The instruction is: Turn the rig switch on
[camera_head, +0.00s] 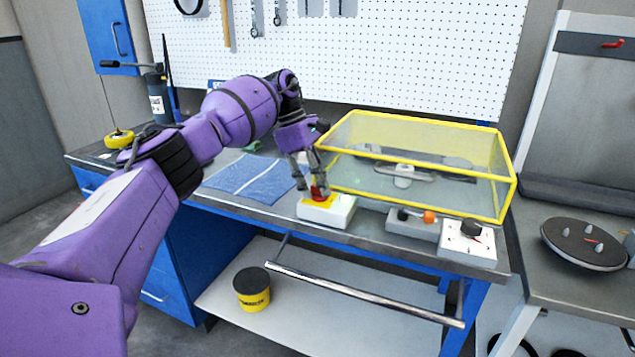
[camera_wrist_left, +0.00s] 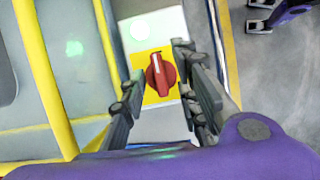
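The rig switch is a red rotary knob (camera_wrist_left: 160,75) on a yellow plate, on top of a white box (camera_head: 335,213) at the table's front edge. Its pale pointer line runs roughly up and down in the left wrist view. A pale round spot (camera_wrist_left: 140,30) shows on the box beside the plate. My left gripper (camera_head: 309,182) points down over the switch. Its fingers stand open on either side of the knob, with gaps visible in the left wrist view. My right gripper (camera_wrist_left: 259,15) shows at that view's top right corner, fingers apart and empty.
A yellow-framed clear enclosure (camera_head: 440,187) stands right behind the switch box. A grey box with an orange button (camera_head: 430,217) and a white box with a black knob (camera_head: 471,228) sit to the right. A blue cloth (camera_head: 250,178) lies left. A metal rail (camera_head: 365,295) runs below the front edge.

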